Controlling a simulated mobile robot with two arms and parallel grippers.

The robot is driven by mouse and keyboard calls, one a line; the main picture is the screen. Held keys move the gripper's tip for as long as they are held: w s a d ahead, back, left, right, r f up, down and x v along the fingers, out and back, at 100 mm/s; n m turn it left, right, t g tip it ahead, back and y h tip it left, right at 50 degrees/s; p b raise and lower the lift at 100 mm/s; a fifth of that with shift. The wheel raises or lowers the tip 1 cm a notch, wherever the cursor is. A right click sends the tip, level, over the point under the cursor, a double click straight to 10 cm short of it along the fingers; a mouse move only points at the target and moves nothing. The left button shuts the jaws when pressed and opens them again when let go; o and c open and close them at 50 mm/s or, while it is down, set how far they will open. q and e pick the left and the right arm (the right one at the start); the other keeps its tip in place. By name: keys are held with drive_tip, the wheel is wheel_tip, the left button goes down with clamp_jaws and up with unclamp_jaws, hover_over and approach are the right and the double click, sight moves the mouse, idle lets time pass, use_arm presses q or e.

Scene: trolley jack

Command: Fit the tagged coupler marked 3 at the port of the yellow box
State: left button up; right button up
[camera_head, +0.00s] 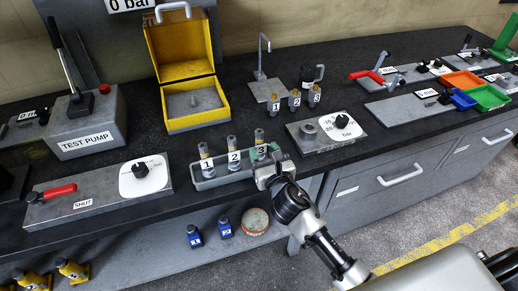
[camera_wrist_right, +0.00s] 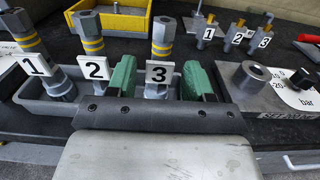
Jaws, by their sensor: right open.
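The tagged coupler marked 3 (camera_head: 259,137) stands upright at the right end of a grey tray (camera_head: 208,184), a grey hex-topped piece with a yellow band. It also shows in the right wrist view (camera_wrist_right: 163,38). My right gripper (camera_head: 268,163) is open, its green fingertips on either side of coupler 3, in the right wrist view (camera_wrist_right: 160,82) too. I cannot tell whether they touch it. Couplers marked 1 (camera_head: 206,160) and 2 (camera_head: 232,144) stand left of it. The yellow box (camera_head: 197,122) is open behind, with a small grey post (camera_head: 193,101) inside. My left gripper is not in view.
Smaller brass pieces (camera_head: 295,100), also tagged 1, 2 and 3, stand behind on the bench. A gauge plate (camera_head: 318,142) lies right of the tray, a plate with a red lever (camera_head: 85,203) left. The test pump (camera_head: 95,122) stands left of the box.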

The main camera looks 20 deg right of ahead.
sight(261, 143)
drive_tip(key=shift+w+r+p, duration=0.15)
drive_tip(key=shift+w+p, duration=0.2)
drive_tip(key=shift+w, duration=1.2)
drive_tip(key=shift+w+r+p, duration=0.15)
drive_tip(key=shift+w+p, duration=0.15)
drive_tip(key=shift+w, duration=1.25)
drive_tip(key=shift+s, duration=0.1)
drive_tip(key=shift+c, duration=0.6)
drive_tip(key=shift+r, duration=0.1)
clamp_jaws()
